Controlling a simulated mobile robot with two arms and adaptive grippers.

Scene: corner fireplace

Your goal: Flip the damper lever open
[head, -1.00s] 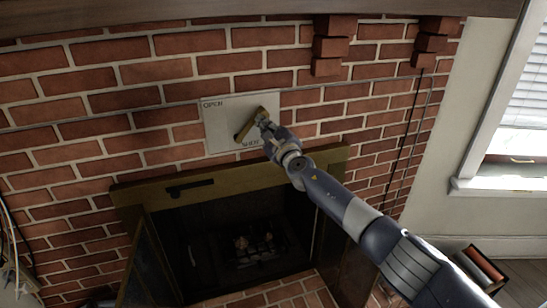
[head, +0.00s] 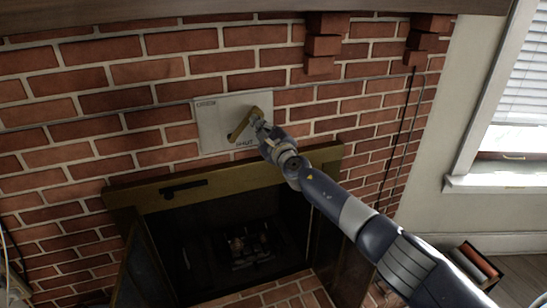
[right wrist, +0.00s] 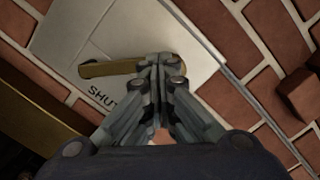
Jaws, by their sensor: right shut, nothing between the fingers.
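The damper lever (head: 239,130) is a short brass-coloured bar on a pale plate (head: 210,124) fixed to the brick wall. The plate reads OPEN at its upper left and SHUT at its lower right. The lever slants from upper right to lower left in the head view. My right gripper (head: 257,122) is shut and empty, with its tips at the lever's upper right part. In the right wrist view the tips (right wrist: 157,62) overlap the lever (right wrist: 108,68) and hide part of it; whether they touch it I cannot tell. My left gripper is out of view.
The fireplace opening (head: 235,240) lies below the plate, with a brass-coloured frame (head: 140,197) and an open door (head: 140,270) on its left. Bricks jut out (head: 322,45) at the upper right. A window (head: 510,130) is at the far right.

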